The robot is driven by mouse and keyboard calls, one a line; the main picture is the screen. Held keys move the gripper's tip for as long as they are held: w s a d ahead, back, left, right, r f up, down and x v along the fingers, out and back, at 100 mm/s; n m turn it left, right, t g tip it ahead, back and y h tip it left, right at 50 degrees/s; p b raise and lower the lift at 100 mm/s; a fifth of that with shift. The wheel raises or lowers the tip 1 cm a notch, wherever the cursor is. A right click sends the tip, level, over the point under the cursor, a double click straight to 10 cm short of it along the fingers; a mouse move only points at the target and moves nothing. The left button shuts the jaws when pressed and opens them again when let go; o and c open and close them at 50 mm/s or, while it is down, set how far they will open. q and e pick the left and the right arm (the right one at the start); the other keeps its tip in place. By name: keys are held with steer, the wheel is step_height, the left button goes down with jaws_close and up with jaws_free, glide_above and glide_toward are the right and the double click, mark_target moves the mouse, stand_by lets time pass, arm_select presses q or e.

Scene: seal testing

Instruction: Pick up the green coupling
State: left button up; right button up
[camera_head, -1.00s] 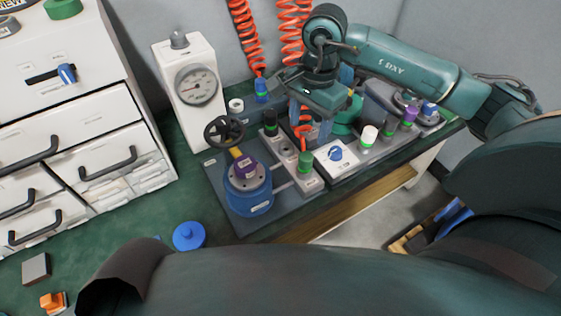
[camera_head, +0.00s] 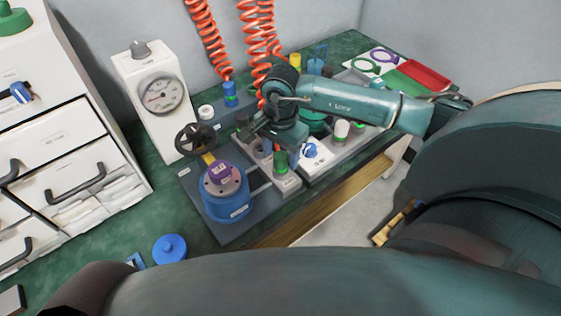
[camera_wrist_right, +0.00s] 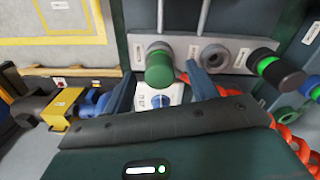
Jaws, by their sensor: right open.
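The green coupling (camera_head: 281,162) stands on the grey port block beside the blue valve body. In the right wrist view the green coupling (camera_wrist_right: 159,67) shows as a short cylinder with a greyish end, ahead of and between my fingers. My right gripper (camera_head: 272,148) is open, just above and behind the coupling in the head view, with one finger on each side of it in the wrist view. I cannot tell whether a finger touches it. My left gripper is not in view.
A blue valve body (camera_head: 228,205) with a black handwheel (camera_head: 196,139) stands close on the left. A black coupling with a green ring (camera_wrist_right: 278,68) is near the right finger. A white-topped coupling (camera_head: 341,131) and blue-knob box (camera_head: 310,151) are right. Red coiled hoses (camera_head: 208,40) hang behind.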

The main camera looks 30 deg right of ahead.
steer(key=shift+f, duration=0.7)
steer(key=shift+c, duration=0.2)
steer(key=c, duration=1.1)
